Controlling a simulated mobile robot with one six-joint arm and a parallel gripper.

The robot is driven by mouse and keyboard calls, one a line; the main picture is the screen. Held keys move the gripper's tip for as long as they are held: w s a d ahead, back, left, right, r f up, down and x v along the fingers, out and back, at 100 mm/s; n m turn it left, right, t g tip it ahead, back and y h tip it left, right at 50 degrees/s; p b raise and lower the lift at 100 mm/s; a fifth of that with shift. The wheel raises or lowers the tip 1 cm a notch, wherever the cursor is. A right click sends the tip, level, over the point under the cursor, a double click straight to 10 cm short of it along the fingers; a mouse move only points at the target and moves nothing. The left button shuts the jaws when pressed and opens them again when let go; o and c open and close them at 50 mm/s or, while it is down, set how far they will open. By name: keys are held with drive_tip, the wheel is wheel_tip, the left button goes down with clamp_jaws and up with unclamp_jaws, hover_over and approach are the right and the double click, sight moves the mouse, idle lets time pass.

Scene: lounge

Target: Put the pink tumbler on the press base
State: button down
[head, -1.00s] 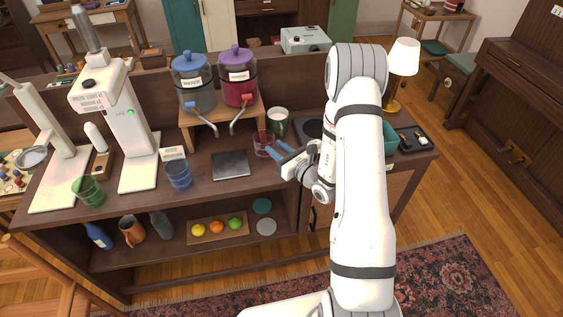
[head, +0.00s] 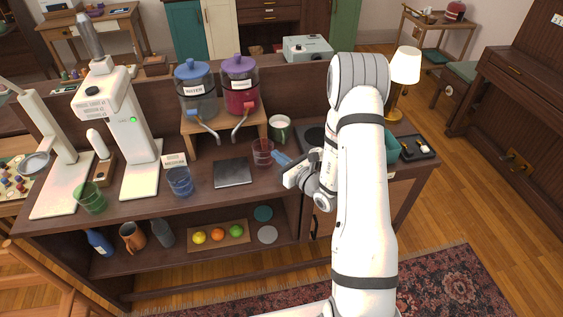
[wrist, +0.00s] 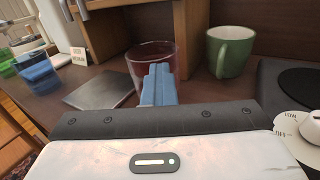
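The pink tumbler (head: 263,152) stands upright on the counter, right of a dark square plate; it also shows in the wrist view (wrist: 146,56). My gripper (head: 277,156) is just right of the tumbler and holds nothing. In the wrist view its blue fingers (wrist: 157,82) are together, in front of the tumbler and overlapping its lower part; whether they touch it I cannot tell. A white machine with a grey lever and green light stands at left; its flat white base (head: 140,181), seemingly the press base, is bare.
A blue tumbler (head: 180,182) and a small sign stand right of the white base, a green tumbler (head: 91,198) left of it. The dark square plate (head: 232,173) lies between. A green mug (head: 280,128) and drink dispensers (head: 240,88) stand behind the pink tumbler.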

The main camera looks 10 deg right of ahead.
wheel_tip(320, 180, up, 10)
drive_tip(key=b, duration=0.1)
idle(0.5)
idle(0.4)
drive_tip(key=shift+c, duration=2.2)
unclamp_jaws()
